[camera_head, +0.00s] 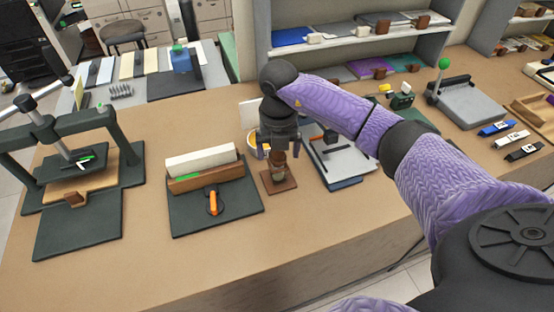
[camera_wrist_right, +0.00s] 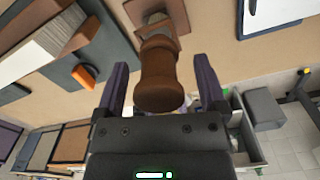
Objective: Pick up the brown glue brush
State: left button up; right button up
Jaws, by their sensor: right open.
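The brown glue brush (camera_head: 279,160) stands upright with its handle up on a small brown square base (camera_head: 284,187). In the right wrist view its rounded handle (camera_wrist_right: 157,75) lies between the two fingers, with a gap on each side. My right gripper (camera_head: 278,150) points down over the brush and is open, with its fingers on either side of the handle top. The gripper partly hides the brush in the head view. My left gripper is not in view.
Left of the brush, a dark mat (camera_head: 240,212) carries a brown block holding pale sheets and an orange-handled tool (camera_head: 213,201). A dark press (camera_head: 50,150) is far left. The counter front is clear.

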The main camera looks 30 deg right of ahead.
jog(key=shift+f, duration=0.7)
jog(key=shift+r, duration=0.15)
grip_shut()
jog(key=shift+r, duration=0.1)
notch_tip(320, 180, up, 9)
jog(key=p, duration=0.2)
jog(key=shift+r+p, duration=0.1)
jog(key=shift+p, duration=0.25)
jog(key=shift+r, duration=0.35)
jog(key=c, duration=0.6)
grip_release()
grip_shut()
